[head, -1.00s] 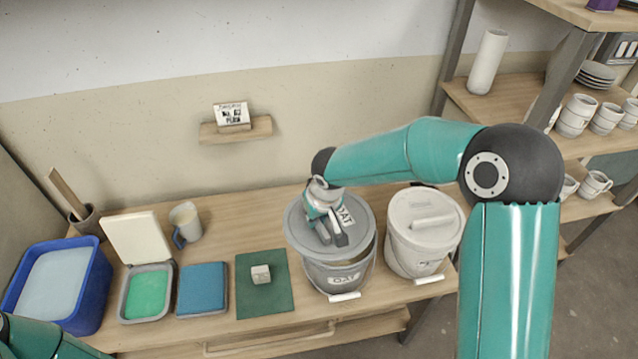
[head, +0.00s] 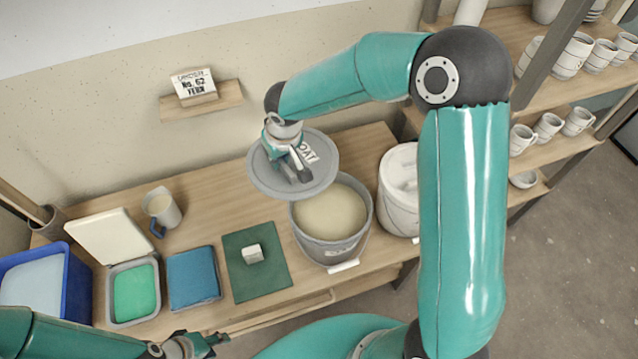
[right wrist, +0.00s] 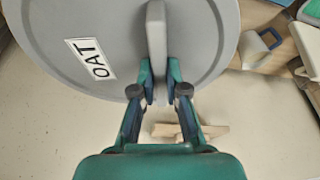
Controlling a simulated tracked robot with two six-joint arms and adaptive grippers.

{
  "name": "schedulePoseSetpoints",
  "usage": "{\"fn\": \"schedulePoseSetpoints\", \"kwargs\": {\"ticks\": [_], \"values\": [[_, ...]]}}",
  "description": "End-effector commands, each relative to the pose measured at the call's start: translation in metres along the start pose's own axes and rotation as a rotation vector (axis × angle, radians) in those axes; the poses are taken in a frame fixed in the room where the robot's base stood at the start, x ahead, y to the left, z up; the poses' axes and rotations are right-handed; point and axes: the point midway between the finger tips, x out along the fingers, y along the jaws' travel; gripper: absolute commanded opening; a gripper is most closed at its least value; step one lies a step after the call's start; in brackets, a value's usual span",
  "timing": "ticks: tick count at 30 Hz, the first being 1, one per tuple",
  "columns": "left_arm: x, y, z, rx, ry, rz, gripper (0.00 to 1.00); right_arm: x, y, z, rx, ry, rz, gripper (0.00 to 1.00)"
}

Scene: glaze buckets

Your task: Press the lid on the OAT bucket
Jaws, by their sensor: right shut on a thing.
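The grey OAT lid (head: 262,180) hangs in the air, up and left of the open OAT bucket (head: 328,251) in the head view. My right gripper (head: 292,168) is shut on the lid's upright handle; in the right wrist view the fingers (right wrist: 161,90) pinch the handle (right wrist: 156,35), beside the lid's OAT label (right wrist: 90,59). The bucket stands on the bench, full of pale cream glaze (head: 330,212), its front label partly visible. The lid overlaps only the bucket's left rim in the picture. My left gripper (head: 216,342) is low at the bench front, empty, its jaw gap unclear.
A white lidded bucket (head: 397,205) stands right of the OAT bucket, partly behind my right arm. Left are a green mat (head: 262,280) with a small block (head: 252,254), a blue cloth (head: 193,278), a mug (head: 162,208) and a blue tub (head: 72,285). A wall shelf (head: 205,103) holds a card.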

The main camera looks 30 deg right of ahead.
Motion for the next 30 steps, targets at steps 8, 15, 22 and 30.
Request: {"fn": "schedulePoseSetpoints", "kwargs": {"ticks": [8, 15, 22, 30], "values": [[0.044, -0.016, -0.001, 0.0, 0.001, 0.0, 0.4, 0.002, 0.019, 0.021, -0.044, 0.004, 0.002, 0.0], [0.107, -0.038, -0.001, 0.0, 0.0, 0.0, 0.4, -0.005, 0.04, 0.066, -0.157, 0.001, -0.029, 0.0], [0.139, -0.05, -0.001, 0.0, 0.001, 0.0, 0.4, -0.015, 0.046, 0.1, -0.247, 0.003, -0.07, 0.0], [0.146, -0.052, -0.001, 0.0, 0.001, 0.0, 0.4, -0.014, 0.046, 0.108, -0.271, 0.002, -0.082, 0.0]]}}
